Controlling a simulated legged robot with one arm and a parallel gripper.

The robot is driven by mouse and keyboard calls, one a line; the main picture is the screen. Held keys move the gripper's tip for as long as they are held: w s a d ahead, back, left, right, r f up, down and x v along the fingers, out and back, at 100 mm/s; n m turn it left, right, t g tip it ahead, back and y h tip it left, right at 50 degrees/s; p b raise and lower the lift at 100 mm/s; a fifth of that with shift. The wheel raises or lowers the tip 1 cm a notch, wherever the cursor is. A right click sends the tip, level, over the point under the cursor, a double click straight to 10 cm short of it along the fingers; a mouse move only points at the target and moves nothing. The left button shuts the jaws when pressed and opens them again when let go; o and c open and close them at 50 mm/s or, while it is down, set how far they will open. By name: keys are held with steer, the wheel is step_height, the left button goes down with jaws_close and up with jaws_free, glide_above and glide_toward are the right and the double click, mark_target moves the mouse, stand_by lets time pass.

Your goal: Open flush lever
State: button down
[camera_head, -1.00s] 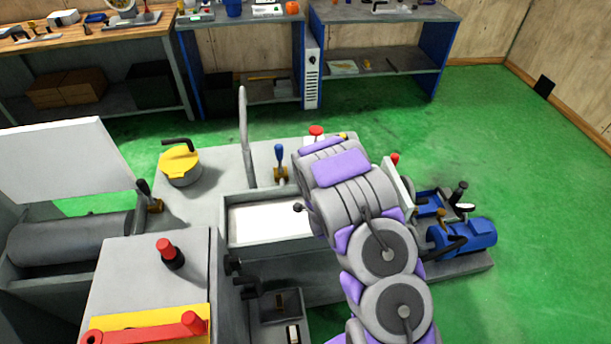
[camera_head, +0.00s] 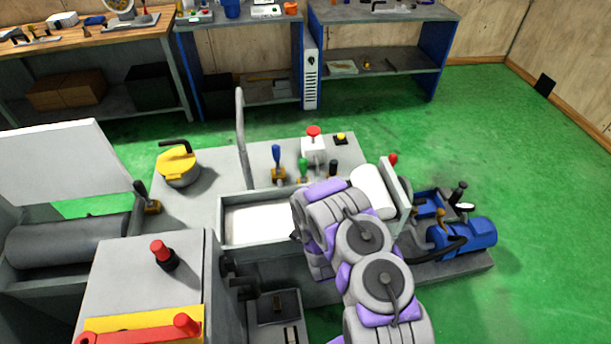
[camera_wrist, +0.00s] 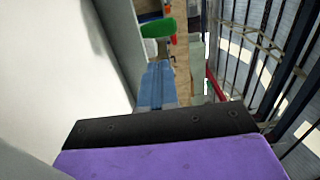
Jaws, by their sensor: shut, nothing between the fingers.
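Several small levers stand on the grinder's grey top in the head view: one with a blue handle (camera_head: 276,155), one with a green handle (camera_head: 303,166) and one with a black handle (camera_head: 333,167). I cannot tell which is the flush lever. A green handle (camera_wrist: 158,29) also shows near the top of the wrist view, with a blue part (camera_wrist: 157,86) below it. My gripper (camera_wrist: 165,128) shows as a black and purple edge at the bottom of the wrist view, shut and apart from the green handle. In the head view my arm hides my gripper.
A white box with a red button (camera_head: 313,141) and a yellow button (camera_head: 341,138) stand behind the levers. A bent grey pipe (camera_head: 242,140) rises at their left. A pale trough (camera_head: 258,219) lies in front. A blue motor (camera_head: 465,236) sits at the right.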

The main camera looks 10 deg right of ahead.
steer(key=shift+w+d, duration=0.2)
steer(key=shift+w+a, duration=0.25)
steer(key=shift+w, duration=0.35)
steer(key=shift+w+a, duration=0.25)
steer(key=shift+w, duration=0.35)
steer(key=b, duration=0.3)
glide_toward(304, 168)
steer(key=w, duration=0.5)
steer(key=shift+w+d+f, duration=0.1)
steer(key=shift+w+f, duration=0.05)
steer(key=shift+f, duration=0.15)
steer(key=shift+w+r+b, duration=0.1)
steer(key=shift+w+b, duration=0.2)
steer(key=shift+w, duration=0.5)
steer(key=shift+r, duration=0.1)
